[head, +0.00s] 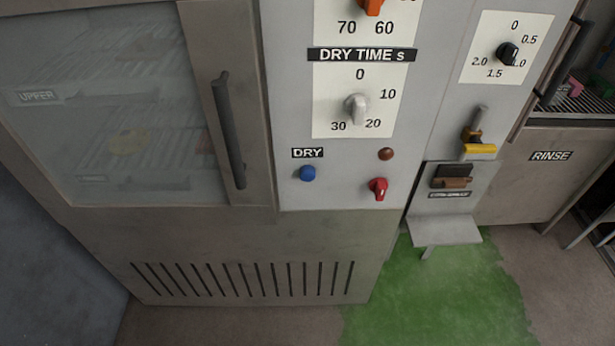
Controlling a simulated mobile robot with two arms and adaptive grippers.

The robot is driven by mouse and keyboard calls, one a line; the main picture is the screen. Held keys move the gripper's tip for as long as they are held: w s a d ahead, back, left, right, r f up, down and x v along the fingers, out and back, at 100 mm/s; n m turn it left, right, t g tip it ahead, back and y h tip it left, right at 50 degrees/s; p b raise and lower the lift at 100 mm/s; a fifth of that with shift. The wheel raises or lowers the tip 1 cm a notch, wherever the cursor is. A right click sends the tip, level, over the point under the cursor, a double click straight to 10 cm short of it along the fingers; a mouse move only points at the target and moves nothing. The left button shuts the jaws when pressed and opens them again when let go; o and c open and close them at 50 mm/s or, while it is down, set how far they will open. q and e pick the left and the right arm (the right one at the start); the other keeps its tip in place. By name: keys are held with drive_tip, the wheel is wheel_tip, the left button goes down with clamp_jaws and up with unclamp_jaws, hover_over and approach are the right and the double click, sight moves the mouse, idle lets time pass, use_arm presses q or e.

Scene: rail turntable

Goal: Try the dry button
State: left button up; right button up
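The dry button is a round blue button (308,173) on the grey control panel (335,190). The DRY label (307,153) is just above it. To its right on the same panel are a dark reddish-brown round lamp or button (386,154) and a red knob (378,188). Above is the DRY TIME s dial with a grey knob (356,108), marked 0, 10, 20 and 30. Neither of my grippers shows in the head view.
A glass-fronted cabinet door (110,110) with a dark vertical handle (229,130) is on the left. A yellow-handled lever (478,148) and a small grey shelf (444,230) jut out on the right. Green floor (440,290) lies clear below. A RINSE unit (550,185) stands far right.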

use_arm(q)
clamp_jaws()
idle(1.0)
